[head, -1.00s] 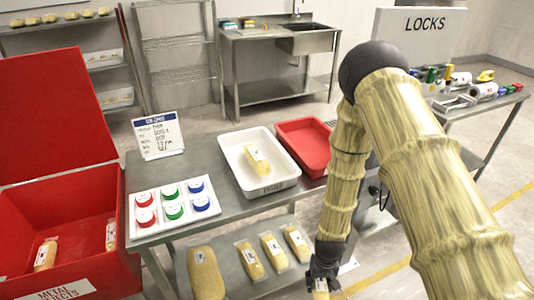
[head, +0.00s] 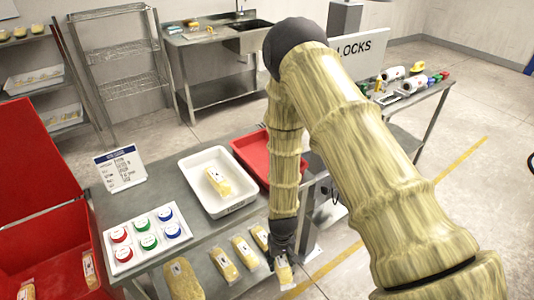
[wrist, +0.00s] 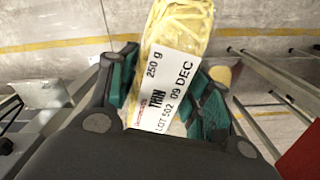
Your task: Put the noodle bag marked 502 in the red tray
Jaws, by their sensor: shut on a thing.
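My gripper (wrist: 164,100) is shut on a clear bag of yellow noodles (wrist: 182,25); its white label reads 250 g, THIN, LOT 502, 09 DEC. In the head view the held noodle bag (head: 284,274) hangs below my gripper (head: 280,258), off the right end of the lower shelf. The red tray (head: 247,151) lies on the table top, right of the white tray, partly hidden behind my arm. In the wrist view a red surface (wrist: 303,158) shows at the lower right corner.
The white tray (head: 186,180) holds one noodle bag (head: 217,181). Several bags lie on the lower shelf, such as this one (head: 225,265). Colored-lid tubs stand on a white board (head: 112,262). A red metal-rejects bin (head: 60,240) stands at the left.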

